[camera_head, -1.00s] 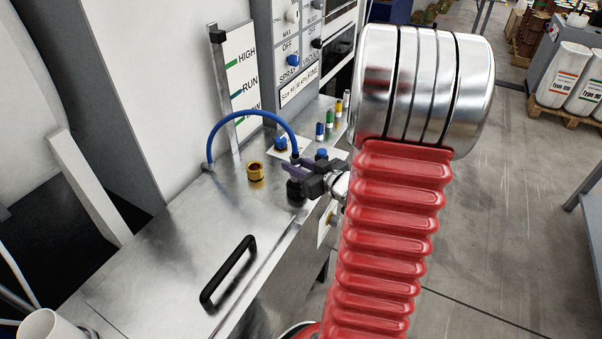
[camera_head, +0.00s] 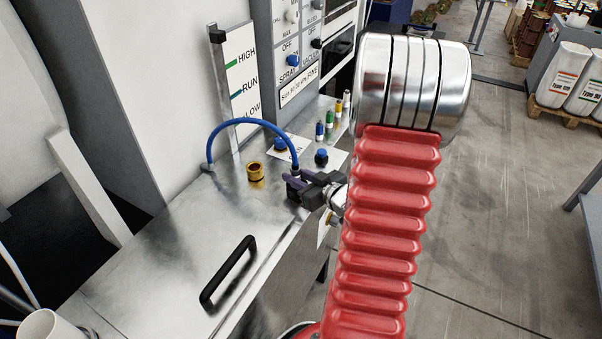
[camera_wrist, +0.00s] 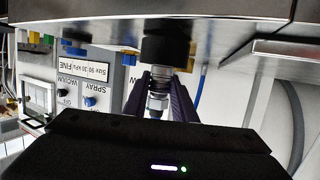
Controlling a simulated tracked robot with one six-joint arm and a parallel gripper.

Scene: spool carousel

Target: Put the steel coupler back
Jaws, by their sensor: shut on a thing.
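My gripper (camera_head: 294,187) is at the front edge of the steel bench, with its dark purple fingers shut on the steel coupler (camera_wrist: 158,100). The wrist view, upside down, shows the coupler upright between the fingers; in the head view the fingers hide most of it. A blue hose (camera_head: 252,118) arches from the back left of the bench to the gripper. A black round socket (camera_wrist: 165,48) on the bench is in line with the coupler's lower end. I cannot tell whether the two touch.
A brass ring (camera_head: 255,171) stands left of my gripper. Blue caps (camera_head: 321,157) sit on a white label behind it, and several coloured pegs (camera_head: 329,118) stand farther back. A black handle (camera_head: 228,271) is in front. A gauge (camera_head: 238,85) and control panel (camera_head: 290,50) rise behind.

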